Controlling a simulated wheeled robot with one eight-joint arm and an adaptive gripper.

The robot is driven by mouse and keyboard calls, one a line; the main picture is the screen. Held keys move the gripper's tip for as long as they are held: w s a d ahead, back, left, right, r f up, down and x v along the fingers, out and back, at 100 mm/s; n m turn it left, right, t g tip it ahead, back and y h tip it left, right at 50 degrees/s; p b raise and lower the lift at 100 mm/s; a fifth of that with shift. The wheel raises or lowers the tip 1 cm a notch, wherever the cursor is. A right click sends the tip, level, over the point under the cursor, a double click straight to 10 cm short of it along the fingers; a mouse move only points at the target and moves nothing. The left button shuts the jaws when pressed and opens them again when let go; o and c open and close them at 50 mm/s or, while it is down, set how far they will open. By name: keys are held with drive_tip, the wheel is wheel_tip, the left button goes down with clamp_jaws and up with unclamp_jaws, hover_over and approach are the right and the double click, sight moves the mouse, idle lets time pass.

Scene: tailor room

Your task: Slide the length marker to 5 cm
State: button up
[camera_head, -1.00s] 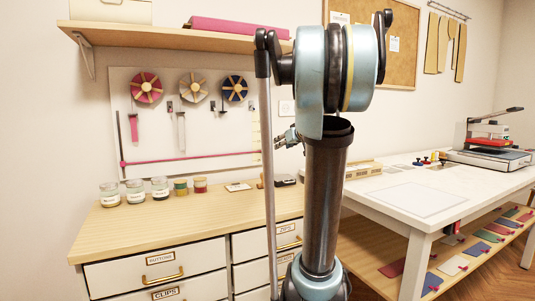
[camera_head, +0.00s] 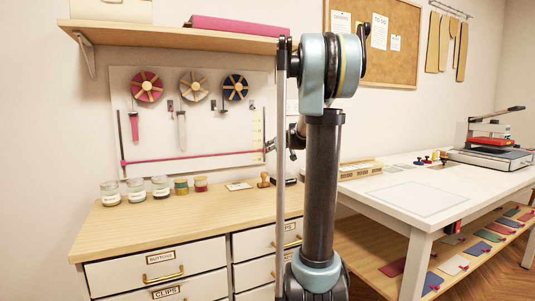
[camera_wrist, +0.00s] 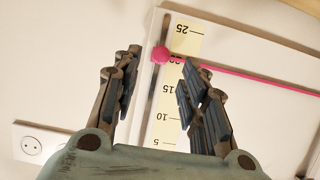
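The length marker, a pink round knob (camera_wrist: 160,54), sits in a slot beside a yellow scale (camera_wrist: 187,42) in the wrist view. The scale's numbers appear upside down; the knob is near the 20 mark, with 5 at the bottom of the view. A pink band (camera_wrist: 255,77) runs from the scale to the right. My gripper (camera_wrist: 160,62) is open, and the knob appears between its fingertips; depth and contact cannot be told. In the head view my gripper (camera_head: 271,145) is at the right end of the wall board, beside the scale (camera_head: 256,128).
The wall board (camera_head: 215,140) carries several ribbon spools. Jars (camera_head: 110,193) and a wooden stamp (camera_head: 264,181) stand on the drawer cabinet (camera_head: 150,225) below. A shelf (camera_head: 175,36) juts out above. A wall socket (camera_wrist: 30,146) is at the lower left of the wrist view.

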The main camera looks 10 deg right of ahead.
drive_tip(key=shift+x, duration=2.9)
clamp_jaws()
